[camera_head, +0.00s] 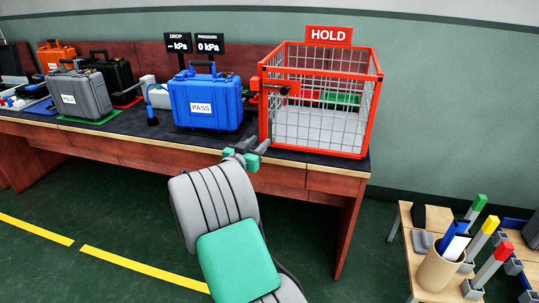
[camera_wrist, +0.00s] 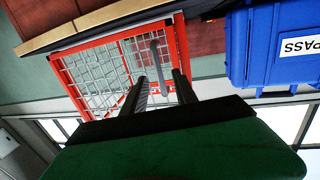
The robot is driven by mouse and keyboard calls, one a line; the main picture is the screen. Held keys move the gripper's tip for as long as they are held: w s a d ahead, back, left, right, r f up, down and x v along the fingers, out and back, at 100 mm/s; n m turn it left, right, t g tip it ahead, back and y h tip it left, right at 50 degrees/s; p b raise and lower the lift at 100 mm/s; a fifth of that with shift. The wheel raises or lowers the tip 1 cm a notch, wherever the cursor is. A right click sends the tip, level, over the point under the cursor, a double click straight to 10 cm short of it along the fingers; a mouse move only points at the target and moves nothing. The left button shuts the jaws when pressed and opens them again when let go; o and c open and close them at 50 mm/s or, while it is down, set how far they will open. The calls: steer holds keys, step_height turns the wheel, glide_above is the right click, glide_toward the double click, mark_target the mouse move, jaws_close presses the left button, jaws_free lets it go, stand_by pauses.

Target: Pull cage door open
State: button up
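The red-framed wire cage (camera_head: 318,152) stands on the right end of the bench under a HOLD sign (camera_head: 329,35). Its mesh front looks closed; I cannot make out the door's edges for certain. In the wrist view, which is upside down, the cage (camera_wrist: 82,72) shows with a grey upright handle bar (camera_wrist: 160,64). My gripper (camera_head: 262,143) is at the bench's front edge, by the cage's lower left corner. In the wrist view my gripper (camera_wrist: 160,80) is open, its two dark fingers apart, with the bar appearing between their tips. Contact cannot be told.
A blue PASS case (camera_head: 206,103) stands just left of the cage. A grey case (camera_head: 80,95) and others are farther left on the bench (camera_head: 150,152). A small table with a pen cup (camera_head: 437,270) is at the lower right. Floor in front is open.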

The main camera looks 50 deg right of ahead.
mark_target(270, 131)
steer(key=x, duration=0.8)
steer(key=shift+s+d+r, duration=0.2)
steer(key=shift+r, duration=0.15)
steer(key=shift+c, duration=0.2)
jaws_close()
stand_by(0.7)
